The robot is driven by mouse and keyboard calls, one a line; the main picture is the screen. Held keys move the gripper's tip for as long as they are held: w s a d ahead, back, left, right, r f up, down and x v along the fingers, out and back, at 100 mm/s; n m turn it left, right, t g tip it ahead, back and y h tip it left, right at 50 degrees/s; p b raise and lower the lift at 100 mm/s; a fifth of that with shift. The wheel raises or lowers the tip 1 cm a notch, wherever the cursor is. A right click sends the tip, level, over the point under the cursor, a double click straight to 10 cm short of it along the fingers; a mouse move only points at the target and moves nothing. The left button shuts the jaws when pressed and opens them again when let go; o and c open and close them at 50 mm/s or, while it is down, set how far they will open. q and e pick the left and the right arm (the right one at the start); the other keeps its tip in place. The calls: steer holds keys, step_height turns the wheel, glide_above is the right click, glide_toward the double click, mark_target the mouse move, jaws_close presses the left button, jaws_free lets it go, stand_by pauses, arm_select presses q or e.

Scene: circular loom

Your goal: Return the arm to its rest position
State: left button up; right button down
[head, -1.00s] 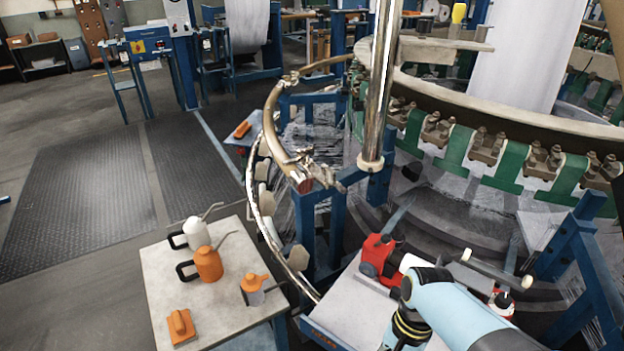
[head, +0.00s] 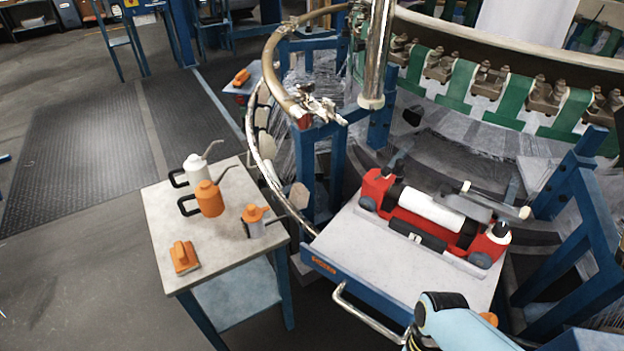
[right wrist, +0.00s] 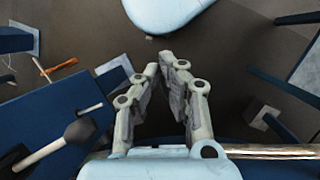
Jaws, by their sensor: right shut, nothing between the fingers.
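My right arm (head: 462,325) shows as a light blue link at the bottom right edge of the head view, in front of the blue cart. Its gripper is outside that view. In the right wrist view my right gripper (right wrist: 164,70) is shut and empty, its two grey fingers coming together near the tips. A dark floor lies behind the fingertips, and a rounded light blue arm part of mine shows at the top. My left arm and left gripper are not in view.
A red device with a white roller (head: 430,208) lies on the cart top (head: 365,243), with a metal handle (head: 362,312) at the front. A side table (head: 222,258) holds oil cans. The circular loom (head: 500,40) stands behind. Open floor lies left.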

steer(key=s+d+f+n+t+h+b, duration=0.1)
steer(key=s+d+f+n+b, duration=0.1)
steer(key=s+d+f+b, duration=0.5)
steer(key=s+d+f+n+b, duration=0.1)
steer(key=s+f+b, duration=0.4)
steer(key=s+f, duration=0.65)
steer(key=s+d+f+n+t+h+b, duration=0.1)
steer(key=s+d+f+n+b, duration=0.1)
steer(key=s+d+f+b, duration=0.55)
steer(key=w+n+t, duration=0.1)
steer(key=w+a+f+n+t+p, duration=0.1)
steer(key=w+a+n+p, duration=0.1)
steer(key=shift+w+a+f+t, duration=0.15)
steer(key=shift+a+f+t, duration=0.1)
steer(key=shift+f+t, duration=0.15)
